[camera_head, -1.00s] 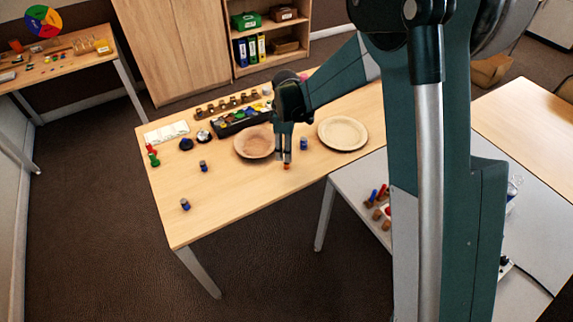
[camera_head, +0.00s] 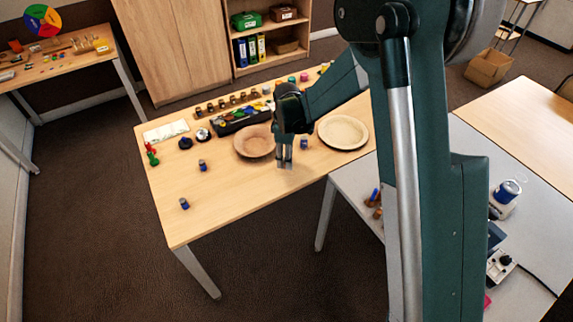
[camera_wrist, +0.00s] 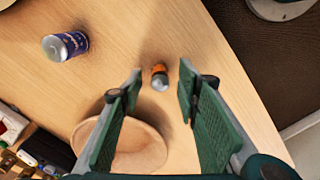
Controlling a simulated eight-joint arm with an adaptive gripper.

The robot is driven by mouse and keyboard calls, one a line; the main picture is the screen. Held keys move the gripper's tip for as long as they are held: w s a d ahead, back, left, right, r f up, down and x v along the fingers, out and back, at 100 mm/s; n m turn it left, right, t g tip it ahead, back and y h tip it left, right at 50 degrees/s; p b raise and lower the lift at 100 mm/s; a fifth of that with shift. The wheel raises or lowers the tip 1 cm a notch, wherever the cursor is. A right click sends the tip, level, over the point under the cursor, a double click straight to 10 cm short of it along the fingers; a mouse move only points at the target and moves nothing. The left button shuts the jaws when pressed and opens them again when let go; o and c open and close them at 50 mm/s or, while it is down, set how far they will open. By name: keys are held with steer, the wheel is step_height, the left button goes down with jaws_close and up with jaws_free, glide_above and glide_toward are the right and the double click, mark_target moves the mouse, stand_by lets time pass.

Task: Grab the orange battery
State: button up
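The orange battery (camera_wrist: 159,77) stands on the wooden table in the wrist view, a small cylinder with an orange body and a grey end. It lies between the two fingertips of my gripper (camera_wrist: 160,71), with a gap on each side. The gripper is open and its fingers point down at the table. In the head view my gripper (camera_head: 284,164) is low over the table, in front of the wooden bowl, and I cannot make out the orange battery there.
A blue battery (camera_wrist: 65,46) stands to the left in the wrist view. More blue batteries (camera_head: 203,165) stand on the table (camera_head: 225,213). The brown bowl (camera_head: 255,141) is just behind my gripper, and a pale plate (camera_head: 343,132) is to its right. The front left table area is mostly clear.

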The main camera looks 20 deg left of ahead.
steer(key=shift+f, duration=0.9)
steer(key=c, duration=1)
